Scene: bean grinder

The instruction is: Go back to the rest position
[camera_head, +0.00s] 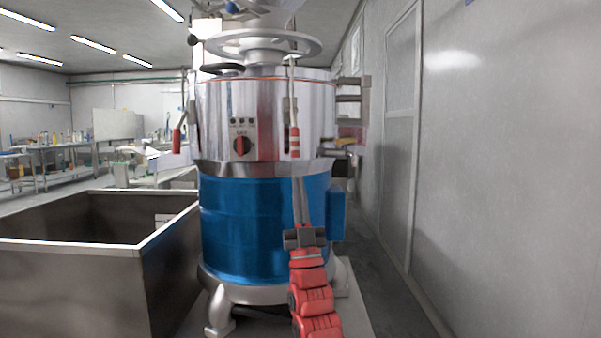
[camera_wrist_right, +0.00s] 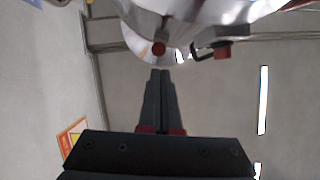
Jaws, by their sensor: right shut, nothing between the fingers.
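The bean grinder (camera_head: 240,120) stands upright in the middle of the head view, with a shiny metal upper body, a blue lower drum (camera_head: 245,225) and a wheel-like ring on top. My right gripper (camera_head: 298,182) points upward in front of the grinder's right side, on a red arm rising from the bottom. In the right wrist view my right gripper (camera_wrist_right: 160,73) is shut and empty, its dark fingers together. Shiny metal (camera_wrist_right: 185,18) with a red knob (camera_wrist_right: 158,48) shows just beyond the fingertips; the exact gap is unclear. My left gripper is out of view.
A large open metal bin (camera_head: 170,240) stands left of the grinder. A grey wall with a door (camera_head: 402,140) runs along the right, with a strip of floor beside it. Benches with bottles (camera_head: 45,150) stand far left.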

